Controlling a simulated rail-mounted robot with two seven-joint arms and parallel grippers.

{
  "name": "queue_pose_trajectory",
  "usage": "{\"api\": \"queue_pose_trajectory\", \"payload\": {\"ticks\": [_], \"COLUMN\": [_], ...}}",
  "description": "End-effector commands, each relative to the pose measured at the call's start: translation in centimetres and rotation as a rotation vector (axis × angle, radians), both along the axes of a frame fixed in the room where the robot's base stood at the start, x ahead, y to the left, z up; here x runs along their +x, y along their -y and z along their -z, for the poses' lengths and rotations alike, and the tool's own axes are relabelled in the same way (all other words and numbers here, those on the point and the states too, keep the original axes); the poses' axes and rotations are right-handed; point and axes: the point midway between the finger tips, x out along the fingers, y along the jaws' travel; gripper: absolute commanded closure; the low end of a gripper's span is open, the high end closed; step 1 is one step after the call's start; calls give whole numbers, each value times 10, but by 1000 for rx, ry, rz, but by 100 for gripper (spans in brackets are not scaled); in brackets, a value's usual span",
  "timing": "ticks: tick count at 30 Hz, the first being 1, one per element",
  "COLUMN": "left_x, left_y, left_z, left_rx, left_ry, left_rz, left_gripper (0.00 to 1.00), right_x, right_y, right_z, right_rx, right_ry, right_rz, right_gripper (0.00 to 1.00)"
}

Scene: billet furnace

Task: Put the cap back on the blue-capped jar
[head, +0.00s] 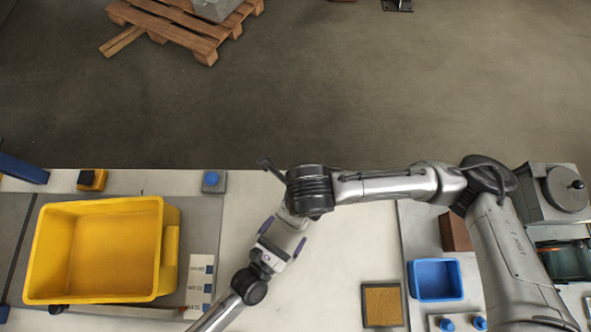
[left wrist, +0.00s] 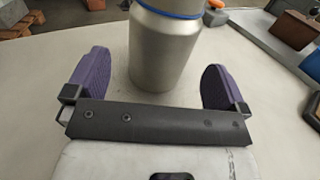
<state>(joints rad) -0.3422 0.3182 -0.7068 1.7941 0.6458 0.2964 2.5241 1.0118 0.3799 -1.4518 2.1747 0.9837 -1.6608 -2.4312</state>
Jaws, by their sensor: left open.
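A silver metal jar (left wrist: 165,50) with a thin blue ring near its top stands upright on the pale bench in the left wrist view. Its top is cut off there, so I cannot see whether a cap is on it. My left gripper (head: 283,236) is open, and its two purple fingers stand either side of the jar in the left wrist view (left wrist: 157,80), with a gap on both sides. In the head view my right arm's wrist covers the spot just ahead of the left gripper. The right gripper's fingers are hidden, and no loose blue cap can be made out.
A yellow bin (head: 100,250) stands at the left. A blue tray (head: 435,280), a brown block (head: 454,233) and a framed tan pad (head: 382,304) are to the right. A grey block with a blue button (head: 212,181) sits at the far edge. The bench's middle is mostly clear.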

Motion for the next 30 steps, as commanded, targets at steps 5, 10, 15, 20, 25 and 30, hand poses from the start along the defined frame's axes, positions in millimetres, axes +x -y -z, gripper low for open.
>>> {"api": "queue_pose_trajectory", "payload": {"ticks": [5,10,15,20,25,30], "left_x": [23,36,42,44,44,44], "left_y": [15,24,28,29,29,29], "left_z": [-1,0,0,0,0,0], "left_rx": [-1,0,1,1,1,1], "left_ry": [2,1,0,0,0,0], "left_rz": [-2,-1,0,0,0,0], "left_gripper": [0,0,0,0,0,11], "right_x": [0,0,0,0,0,0], "right_y": [0,0,0,0,0,0], "right_z": [0,0,0,0,0,0], "right_rx": [0,0,0,0,0,0], "right_ry": [1,1,1,1,1,1], "right_rz": [1,1,1,1,1,1], "right_gripper": [56,56,56,56,56,56]}}
